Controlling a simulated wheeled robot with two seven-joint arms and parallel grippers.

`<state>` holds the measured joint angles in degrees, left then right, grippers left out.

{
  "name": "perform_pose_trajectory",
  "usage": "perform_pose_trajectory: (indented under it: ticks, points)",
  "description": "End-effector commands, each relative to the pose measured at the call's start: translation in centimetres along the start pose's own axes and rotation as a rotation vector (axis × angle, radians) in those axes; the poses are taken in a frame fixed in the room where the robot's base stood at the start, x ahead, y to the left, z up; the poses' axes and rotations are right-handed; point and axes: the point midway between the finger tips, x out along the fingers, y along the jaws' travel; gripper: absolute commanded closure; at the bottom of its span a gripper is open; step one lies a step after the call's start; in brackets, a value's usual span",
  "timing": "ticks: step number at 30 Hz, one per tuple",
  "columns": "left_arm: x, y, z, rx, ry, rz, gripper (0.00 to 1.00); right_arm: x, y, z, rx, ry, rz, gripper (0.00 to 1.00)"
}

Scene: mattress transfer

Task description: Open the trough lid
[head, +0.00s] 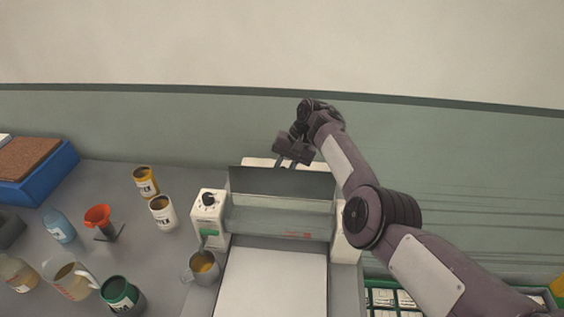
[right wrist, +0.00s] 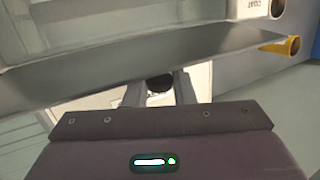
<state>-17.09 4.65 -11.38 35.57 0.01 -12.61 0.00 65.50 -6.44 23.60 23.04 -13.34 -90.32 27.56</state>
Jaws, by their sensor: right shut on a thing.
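The machine with the trough (head: 208,212) stands in the middle of the head view. Its trough lid (head: 283,183) is a dark grey panel, standing tilted up along the back above the clear front part. My right gripper (head: 291,163) reaches over from the right and is shut at the lid's upper edge. In the right wrist view the lid (right wrist: 110,77) is a wide grey slab across the picture. There a small dark round knob (right wrist: 160,83) shows between my right fingers (right wrist: 158,95). The lid partly hides the fingertips. My left gripper is not in view.
A mug (head: 201,268) stands close to the machine's left front. A yellow jar (head: 145,182), a white jar (head: 162,212), a red funnel (head: 98,216) and a green can (head: 121,293) stand left. A white sheet (head: 272,282) lies before the trough. The wall is close behind.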

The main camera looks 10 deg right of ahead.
Motion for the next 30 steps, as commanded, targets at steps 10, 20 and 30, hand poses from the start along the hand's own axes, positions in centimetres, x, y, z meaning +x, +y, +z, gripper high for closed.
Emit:
perform_pose_trajectory:
  ticks: [10,20,30]
  points:
    - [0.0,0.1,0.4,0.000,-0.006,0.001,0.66,0.1,0.1,0.0,0.003,-0.001,-0.001,1.00]
    - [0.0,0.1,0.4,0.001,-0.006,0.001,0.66,0.1,0.1,0.0,0.002,-0.002,0.000,0.59]
    - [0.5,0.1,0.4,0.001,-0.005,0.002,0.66,-2.4,0.1,-0.1,0.001,0.002,-0.003,0.59]
